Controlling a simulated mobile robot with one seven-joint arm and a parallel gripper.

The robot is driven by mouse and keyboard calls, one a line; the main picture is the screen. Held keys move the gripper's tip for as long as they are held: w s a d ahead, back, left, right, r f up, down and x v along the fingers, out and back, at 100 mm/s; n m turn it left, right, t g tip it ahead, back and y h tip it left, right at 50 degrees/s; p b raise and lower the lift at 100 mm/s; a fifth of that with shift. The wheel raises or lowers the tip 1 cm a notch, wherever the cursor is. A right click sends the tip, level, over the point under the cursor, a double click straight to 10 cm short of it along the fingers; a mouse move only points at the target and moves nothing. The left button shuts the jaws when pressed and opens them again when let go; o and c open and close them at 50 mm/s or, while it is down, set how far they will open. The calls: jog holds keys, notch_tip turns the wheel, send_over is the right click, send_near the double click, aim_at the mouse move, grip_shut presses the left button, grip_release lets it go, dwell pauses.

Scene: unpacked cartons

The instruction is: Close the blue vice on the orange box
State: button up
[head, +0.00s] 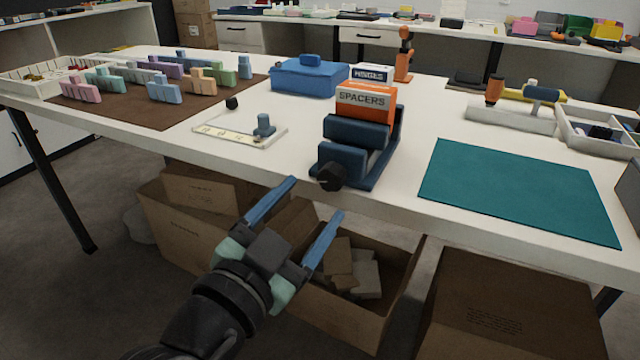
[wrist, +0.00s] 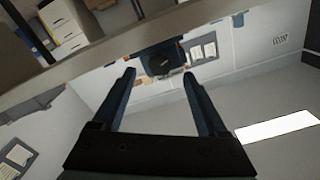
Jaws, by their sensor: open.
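The blue vice (head: 343,163) stands near the front edge of the white table, with a black knob (head: 331,178) low on its near end. The orange box (head: 365,104), labelled SPACERS, stands upright in the vice behind a blue jaw. I cannot tell whether both jaws touch it. My gripper (head: 314,198) is open and empty, just in front of the table edge, its fingers pointing toward the knob. In the wrist view the knob (wrist: 161,64) shows dark ahead, roughly between the fingertips of my gripper (wrist: 160,73), seemingly apart from them. The orange box is mostly hidden there.
A white and blue HINGES box (head: 369,73) is behind the orange box. A blue case (head: 310,78) and a white plate (head: 238,131) with a peg lie to the left. A teal mat (head: 520,190) lies bare to the right. Open cartons (head: 345,318) stand below the table edge.

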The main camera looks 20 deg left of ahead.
jog(key=s, duration=0.8)
jog(key=shift+p, duration=0.4)
jog(key=shift+a, duration=0.1)
